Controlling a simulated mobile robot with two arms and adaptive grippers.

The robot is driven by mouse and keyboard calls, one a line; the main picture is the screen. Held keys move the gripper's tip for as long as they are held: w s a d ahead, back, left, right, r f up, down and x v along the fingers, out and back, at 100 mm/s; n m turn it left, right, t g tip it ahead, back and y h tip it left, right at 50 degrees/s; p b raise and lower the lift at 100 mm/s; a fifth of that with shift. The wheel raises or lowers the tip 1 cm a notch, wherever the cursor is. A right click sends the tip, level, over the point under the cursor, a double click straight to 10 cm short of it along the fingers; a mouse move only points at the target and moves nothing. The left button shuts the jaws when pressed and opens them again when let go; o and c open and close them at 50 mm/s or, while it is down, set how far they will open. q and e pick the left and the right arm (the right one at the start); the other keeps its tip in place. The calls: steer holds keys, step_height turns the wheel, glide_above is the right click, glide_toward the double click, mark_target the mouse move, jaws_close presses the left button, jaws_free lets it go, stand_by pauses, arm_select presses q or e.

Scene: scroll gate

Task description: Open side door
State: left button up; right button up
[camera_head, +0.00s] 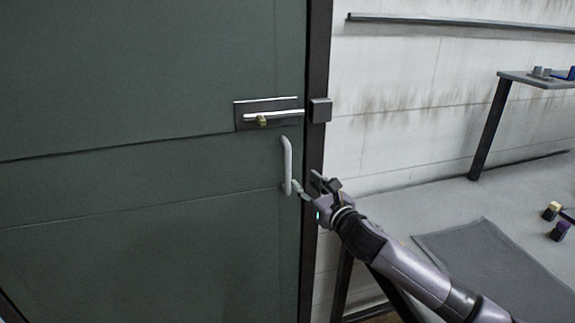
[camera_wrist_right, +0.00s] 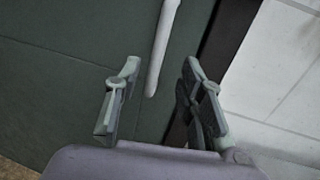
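The side door (camera_head: 150,210) is dark green and appears closed against its dark frame (camera_head: 317,60). A light grey vertical handle (camera_head: 287,165) stands near the door's right edge. Above it is a sliding bolt (camera_head: 275,115) on a dark plate, with a small brass-coloured knob; the bolt's bar reaches right toward a dark block (camera_head: 320,110) on the frame. My right gripper (camera_head: 308,185) is open, close to the handle's lower end. In the right wrist view the handle (camera_wrist_right: 161,50) shows beyond and between the open fingers (camera_wrist_right: 160,92), with no clear contact. My left gripper is out of view.
A grey table (camera_head: 395,215) stands right of the door, with a dark mat (camera_head: 495,262) and small yellow-and-dark (camera_head: 551,211) and purple-and-dark (camera_head: 561,230) blocks. A raised shelf (camera_head: 540,82) holds small items. A rail (camera_head: 460,22) runs along the white wall.

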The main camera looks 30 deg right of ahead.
mark_target(290, 168)
steer(key=w, duration=0.5)
steer(key=shift+d+r+p, duration=0.1)
steer(key=shift+r+p, duration=0.1)
steer(key=shift+p, duration=0.1)
steer(key=w, duration=0.4)
steer(key=shift+d+f, duration=0.1)
steer(key=shift+f, duration=0.05)
steer(key=shift+w+p, duration=0.3)
steer(key=shift+w, duration=0.55)
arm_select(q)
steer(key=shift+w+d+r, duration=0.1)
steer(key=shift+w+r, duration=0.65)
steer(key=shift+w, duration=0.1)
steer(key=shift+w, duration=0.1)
arm_select(e)
steer(key=shift+c, duration=0.3)
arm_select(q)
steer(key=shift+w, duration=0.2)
arm_select(e)
jaws_close()
